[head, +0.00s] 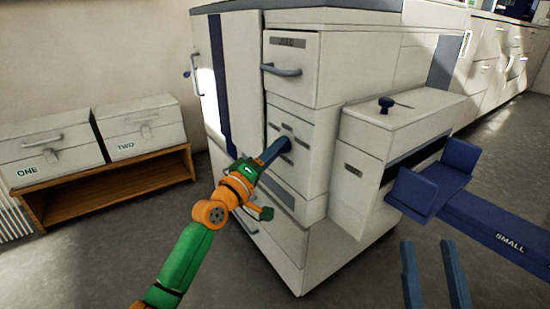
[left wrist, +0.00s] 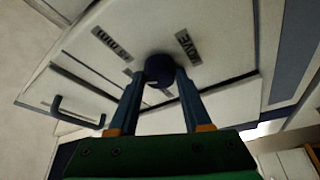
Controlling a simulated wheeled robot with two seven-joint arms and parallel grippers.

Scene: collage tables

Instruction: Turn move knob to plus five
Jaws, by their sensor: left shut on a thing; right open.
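The move knob (left wrist: 159,68) is a dark round knob on the white front panel of the machine. In the left wrist view it sits between the two blue fingertips of my left gripper (left wrist: 160,77), which is shut on it. A label reading MOVE (left wrist: 187,46) is beside the knob, with other small labels around it, too small or tilted to read surely. In the head view my left gripper (head: 281,147) reaches the panel and hides most of the knob. My right gripper (head: 433,273) is open and empty, low at the right, away from the machine.
A drawer with a handle (head: 286,71) is above the panel. A side unit (head: 385,145) with a small blue knob (head: 386,104) and a blue tray marked SMALL (head: 500,228) juts out at the right. Boxes ONE (head: 45,150) and TWO (head: 138,132) stand on a wooden shelf (head: 110,182) at left.

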